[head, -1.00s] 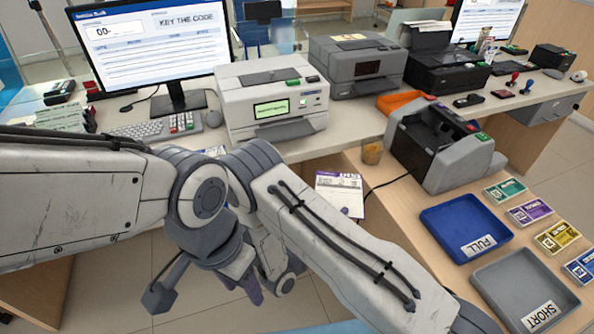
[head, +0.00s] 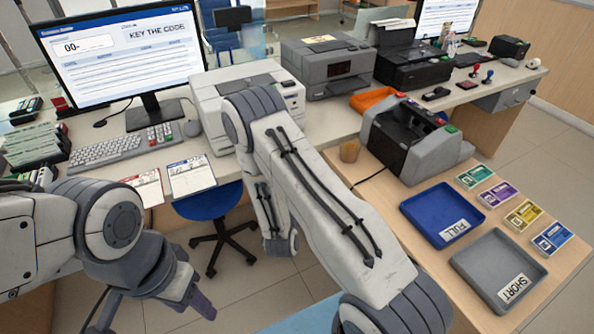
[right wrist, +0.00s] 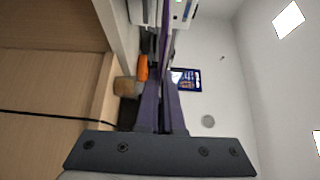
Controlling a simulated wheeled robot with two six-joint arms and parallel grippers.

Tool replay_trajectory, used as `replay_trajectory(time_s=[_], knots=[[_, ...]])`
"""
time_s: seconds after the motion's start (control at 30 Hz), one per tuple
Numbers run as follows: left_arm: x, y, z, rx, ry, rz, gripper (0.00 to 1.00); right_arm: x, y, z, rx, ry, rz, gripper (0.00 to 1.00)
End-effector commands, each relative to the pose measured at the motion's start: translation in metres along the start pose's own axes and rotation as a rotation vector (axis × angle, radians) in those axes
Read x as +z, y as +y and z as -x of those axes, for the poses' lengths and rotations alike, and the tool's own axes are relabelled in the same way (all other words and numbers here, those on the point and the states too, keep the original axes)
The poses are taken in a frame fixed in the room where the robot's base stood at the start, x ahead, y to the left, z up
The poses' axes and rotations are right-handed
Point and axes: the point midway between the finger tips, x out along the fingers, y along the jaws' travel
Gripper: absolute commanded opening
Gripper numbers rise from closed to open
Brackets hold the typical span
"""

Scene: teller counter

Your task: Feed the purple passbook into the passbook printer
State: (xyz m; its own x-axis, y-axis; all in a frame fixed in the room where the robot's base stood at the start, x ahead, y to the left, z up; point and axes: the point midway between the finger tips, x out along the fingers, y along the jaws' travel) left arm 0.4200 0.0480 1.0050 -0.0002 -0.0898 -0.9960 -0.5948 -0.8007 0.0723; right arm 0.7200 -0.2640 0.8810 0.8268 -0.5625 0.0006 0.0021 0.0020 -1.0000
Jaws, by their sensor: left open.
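In the right wrist view my right gripper (right wrist: 163,110) is shut on the purple passbook (right wrist: 165,35), a thin purple strip seen edge-on that reaches forward past the fingers. In the head view my right arm hides both that gripper and the passbook. A white printer (head: 207,98), which I take as the passbook printer, stands on the counter behind my right arm. The arm covers most of its front, including its screen. My left gripper (head: 150,308) is open and empty at the lower left, in front of the counter and partly cut off by the frame.
A monitor (head: 125,55), keyboard (head: 125,147) and two paper sheets stand or lie left of the printer. A grey printer (head: 328,65) is right of it. The lower desk carries a note counter (head: 415,140), cup (head: 350,150), blue tray (head: 415,205), grey tray (head: 470,270) and several cards.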

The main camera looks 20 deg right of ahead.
Motion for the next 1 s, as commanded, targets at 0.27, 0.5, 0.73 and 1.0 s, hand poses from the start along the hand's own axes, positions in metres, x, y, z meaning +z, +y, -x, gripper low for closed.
replay_trajectory(time_s=[0.27, 0.5, 0.73, 1.0], knots=[[0.000, 0.000, -0.005, 0.000, 0.000, 0.000, 0.50, 0.009, 0.005, -0.010, -0.001, -0.001, -0.002, 0.00], [0.001, -0.001, -0.009, 0.000, 0.000, 0.000, 0.50, 0.017, 0.008, -0.019, -0.002, -0.002, -0.002, 0.00], [0.001, -0.001, -0.013, 0.000, 0.000, 0.000, 0.50, 0.023, 0.012, -0.028, -0.002, -0.001, -0.002, 0.00], [0.001, -0.001, -0.017, 0.000, 0.000, 0.000, 0.50, 0.031, 0.015, -0.038, -0.002, -0.001, -0.002, 0.00]])
